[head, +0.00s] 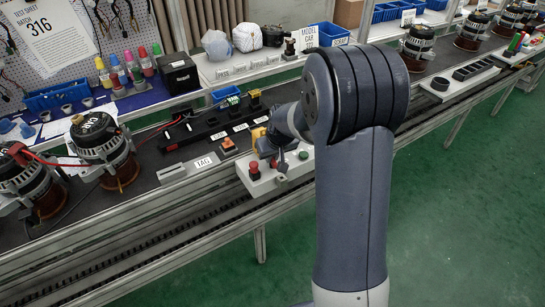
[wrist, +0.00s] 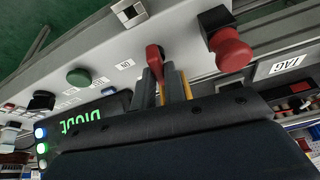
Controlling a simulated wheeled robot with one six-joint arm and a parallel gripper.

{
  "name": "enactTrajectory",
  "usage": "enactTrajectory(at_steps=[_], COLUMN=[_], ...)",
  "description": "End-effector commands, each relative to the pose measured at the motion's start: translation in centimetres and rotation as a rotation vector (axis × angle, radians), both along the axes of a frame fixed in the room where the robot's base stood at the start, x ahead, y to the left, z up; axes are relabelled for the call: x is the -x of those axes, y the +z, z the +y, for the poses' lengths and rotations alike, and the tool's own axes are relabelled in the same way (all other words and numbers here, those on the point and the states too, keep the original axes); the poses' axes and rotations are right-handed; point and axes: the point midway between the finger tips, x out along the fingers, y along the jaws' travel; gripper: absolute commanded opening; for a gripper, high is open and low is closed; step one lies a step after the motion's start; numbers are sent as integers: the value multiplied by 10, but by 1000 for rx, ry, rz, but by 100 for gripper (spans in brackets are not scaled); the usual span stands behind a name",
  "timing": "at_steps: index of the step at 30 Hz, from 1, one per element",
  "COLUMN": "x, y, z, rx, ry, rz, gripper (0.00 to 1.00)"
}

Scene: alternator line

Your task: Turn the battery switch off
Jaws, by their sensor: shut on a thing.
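The battery switch is a red lever (wrist: 155,60) on the light grey control box (wrist: 100,45). Its handle lies between my fingertips in the wrist view. My gripper (wrist: 161,88) is shut on this handle, and the fingers hide its lower part. A small label (wrist: 125,64) sits beside the lever; its text is too small to read surely. In the head view my gripper (head: 275,160) is over the control box (head: 262,187), mostly hidden by its own body, and the lever shows only a little there.
A red mushroom button (wrist: 231,50) stands close to one side of the lever, and a green button (wrist: 78,77) on the other. A lit display (wrist: 82,122) is near my gripper. Alternators (head: 102,150) stand left on the line. Green floor lies in front.

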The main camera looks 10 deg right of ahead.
Motion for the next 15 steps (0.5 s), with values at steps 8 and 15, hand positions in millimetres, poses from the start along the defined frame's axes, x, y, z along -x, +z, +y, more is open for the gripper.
enactTrajectory(at_steps=[8, 15], x=[0, 0], y=[-2, 0], z=[-1, 0], rx=[0, 0], ry=[137, 165], rz=[-1, 0], gripper=[0, 0])
